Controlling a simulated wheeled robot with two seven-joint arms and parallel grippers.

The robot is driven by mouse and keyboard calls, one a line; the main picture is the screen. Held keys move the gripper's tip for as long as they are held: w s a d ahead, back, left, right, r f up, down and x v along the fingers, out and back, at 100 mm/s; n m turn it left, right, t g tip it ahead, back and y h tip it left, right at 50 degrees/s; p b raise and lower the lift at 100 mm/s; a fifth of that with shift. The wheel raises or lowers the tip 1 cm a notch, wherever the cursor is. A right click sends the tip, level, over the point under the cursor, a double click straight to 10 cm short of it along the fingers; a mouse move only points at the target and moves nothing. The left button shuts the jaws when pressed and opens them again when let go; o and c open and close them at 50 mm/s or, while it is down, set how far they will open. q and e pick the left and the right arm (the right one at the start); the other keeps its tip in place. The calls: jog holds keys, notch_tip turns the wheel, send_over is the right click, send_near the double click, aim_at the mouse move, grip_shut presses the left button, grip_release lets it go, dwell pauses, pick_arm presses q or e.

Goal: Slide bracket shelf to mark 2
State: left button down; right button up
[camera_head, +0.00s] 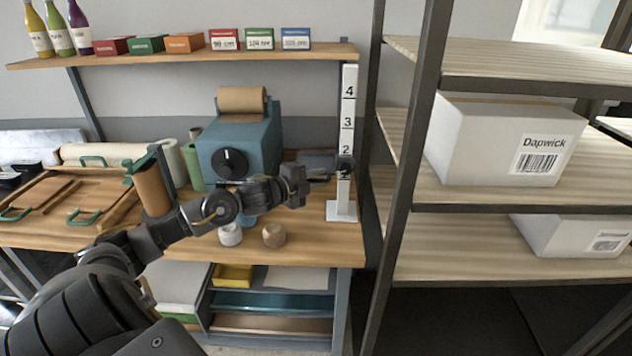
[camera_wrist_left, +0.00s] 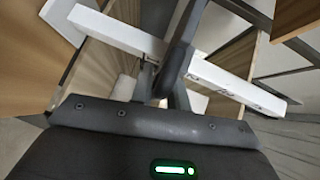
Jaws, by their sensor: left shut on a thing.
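A white upright post (camera_head: 346,110) stands on a white foot at the right end of the workbench, with marks 4, 3 and 2 readable and the lowest one mostly hidden. The bracket shelf (camera_head: 318,158) is a dark grey plate left of the post, with a dark collar around the post just below mark 2. My left gripper (camera_head: 328,176) is shut on the bracket at the post, below the plate; the exact grip is hard to see. In the left wrist view the post (camera_wrist_left: 225,82) runs diagonally behind the dark fingers (camera_wrist_left: 178,65).
A blue machine (camera_head: 240,145) with a dial stands behind my left arm. Small round pieces (camera_head: 274,236) lie on the bench (camera_head: 310,248). An upper shelf (camera_head: 180,58) holds bottles and boxes. A rack (camera_head: 400,200) with cartons stands close right of the post.

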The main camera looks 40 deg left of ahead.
pick_arm(q)
jog(key=shift+f, duration=0.15)
jog(key=c, duration=1.6)
grip_release()
jog(key=shift+o, duration=0.6)
jog(key=shift+s+a, duration=0.15)
jog(key=shift+s, duration=0.4)
jog(key=s+a+r+b, duration=0.1)
jog(key=s, duration=0.8)
jog(key=shift+s+a+r, duration=0.15)
jog(key=shift+s+r, duration=0.1)
jog(key=shift+r, duration=0.05)
